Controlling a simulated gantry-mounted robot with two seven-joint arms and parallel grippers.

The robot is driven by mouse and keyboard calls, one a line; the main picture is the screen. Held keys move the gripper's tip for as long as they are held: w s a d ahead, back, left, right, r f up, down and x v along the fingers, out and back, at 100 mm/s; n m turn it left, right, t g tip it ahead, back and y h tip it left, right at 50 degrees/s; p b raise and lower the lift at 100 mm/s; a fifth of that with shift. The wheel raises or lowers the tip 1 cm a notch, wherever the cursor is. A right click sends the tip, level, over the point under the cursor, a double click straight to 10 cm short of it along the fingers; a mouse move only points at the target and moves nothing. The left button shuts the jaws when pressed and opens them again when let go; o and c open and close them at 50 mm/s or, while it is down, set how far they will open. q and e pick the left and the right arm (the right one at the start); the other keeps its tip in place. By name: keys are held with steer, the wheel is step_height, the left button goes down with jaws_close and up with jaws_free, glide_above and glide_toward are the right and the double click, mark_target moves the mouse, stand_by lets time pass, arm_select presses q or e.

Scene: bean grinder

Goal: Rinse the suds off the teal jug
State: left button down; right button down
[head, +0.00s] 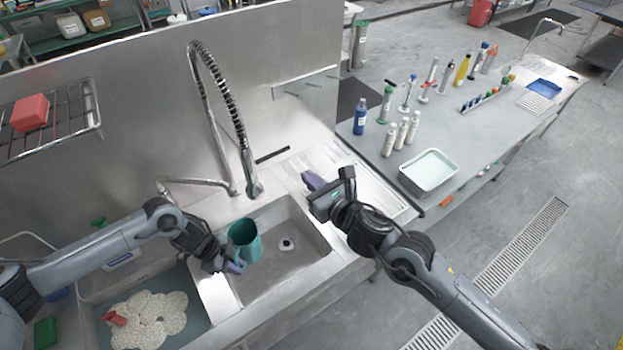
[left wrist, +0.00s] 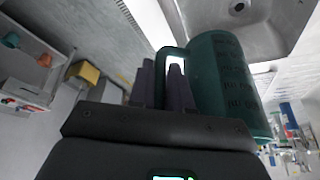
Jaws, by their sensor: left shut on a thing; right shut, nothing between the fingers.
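The teal jug (head: 246,240) is over the left part of the right-hand sink basin (head: 300,270). My left gripper (head: 236,266) is shut on its handle. In the left wrist view the teal jug (left wrist: 228,85) fills the right of centre, with its handle beside the purple fingers of my left gripper (left wrist: 161,80). Dark markings show on its side; I cannot make out suds on it. The spray head (head: 254,186) of the coiled tap hangs above and behind the jug. My right gripper (head: 312,181) is shut and empty, right of the spray head over the drainboard.
The left basin holds water with pale foam (head: 148,318) and a red item (head: 115,318). A drain (head: 286,244) lies right of the jug. A wire rack (head: 50,122) with a red block is on the wall. Bottles and a tray (head: 430,170) stand on the right-hand table.

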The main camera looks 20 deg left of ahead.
arm_select(q)
steer(key=s+r+p, duration=0.4)
steer(key=s+p, duration=0.1)
steer(key=p, duration=0.1)
steer(key=shift+p, duration=0.4)
stand_by(1.4)
